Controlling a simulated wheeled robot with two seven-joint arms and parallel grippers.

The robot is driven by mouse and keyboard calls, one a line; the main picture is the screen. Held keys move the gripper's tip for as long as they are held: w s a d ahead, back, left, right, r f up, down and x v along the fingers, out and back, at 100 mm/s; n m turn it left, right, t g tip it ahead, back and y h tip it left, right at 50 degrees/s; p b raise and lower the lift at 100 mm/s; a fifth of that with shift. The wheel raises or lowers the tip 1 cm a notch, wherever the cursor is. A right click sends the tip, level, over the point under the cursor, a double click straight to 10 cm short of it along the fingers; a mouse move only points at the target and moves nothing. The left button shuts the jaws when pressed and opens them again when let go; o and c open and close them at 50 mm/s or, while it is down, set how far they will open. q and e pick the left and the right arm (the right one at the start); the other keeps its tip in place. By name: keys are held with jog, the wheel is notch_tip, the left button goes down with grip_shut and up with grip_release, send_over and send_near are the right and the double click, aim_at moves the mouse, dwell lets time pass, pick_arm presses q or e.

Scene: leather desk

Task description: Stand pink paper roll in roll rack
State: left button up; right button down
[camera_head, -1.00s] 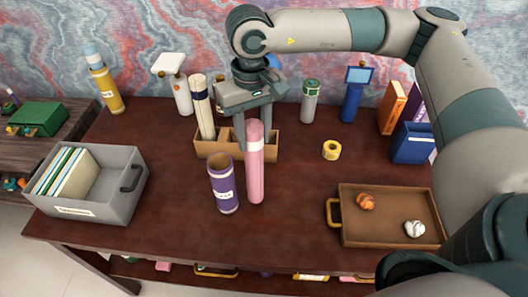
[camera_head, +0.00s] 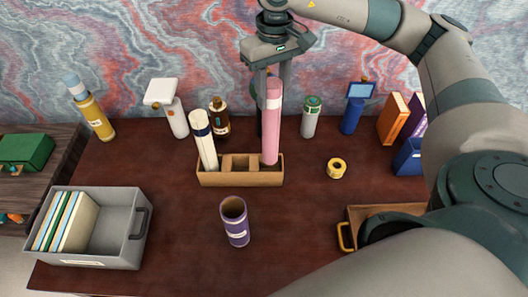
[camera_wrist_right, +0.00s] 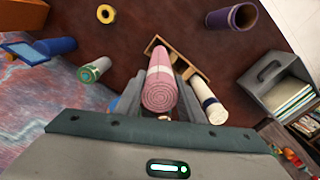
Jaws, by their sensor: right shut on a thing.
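The pink paper roll (camera_head: 271,125), with a pale band, is upright at the right end of the wooden roll rack (camera_head: 240,178). Its lower end meets the rack's right compartment; I cannot tell whether it rests on the floor of it. My right gripper (camera_head: 274,85) is shut on the roll's upper part, from behind. In the right wrist view the roll (camera_wrist_right: 160,88) points away from the camera, with the rack (camera_wrist_right: 180,58) beyond it. A white roll with a dark band (camera_head: 204,142) leans in the rack's left compartment. My left gripper is not in view.
A purple tube (camera_head: 235,222) stands in front of the rack. A yellow tape roll (camera_head: 336,168) lies to the right. A brown bottle (camera_head: 219,118) and a green-capped cylinder (camera_head: 311,118) stand behind. A grey file box (camera_head: 120,250) is at front left.

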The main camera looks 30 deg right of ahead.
aim_at(272, 111)
jog(key=shift+w+d, duration=0.15)
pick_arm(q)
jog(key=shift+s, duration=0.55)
pick_arm(e)
jog(key=shift+r, duration=0.1)
jog(key=shift+f+p, duration=0.35)
jog(key=shift+f, duration=0.05)
notch_tip(272, 111, down, 5)
jog(key=shift+r+p, duration=0.2)
jog(key=shift+p, duration=1)
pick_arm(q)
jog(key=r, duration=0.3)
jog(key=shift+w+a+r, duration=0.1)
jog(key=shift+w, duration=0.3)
pick_arm(e)
jog(key=shift+f, duration=0.45)
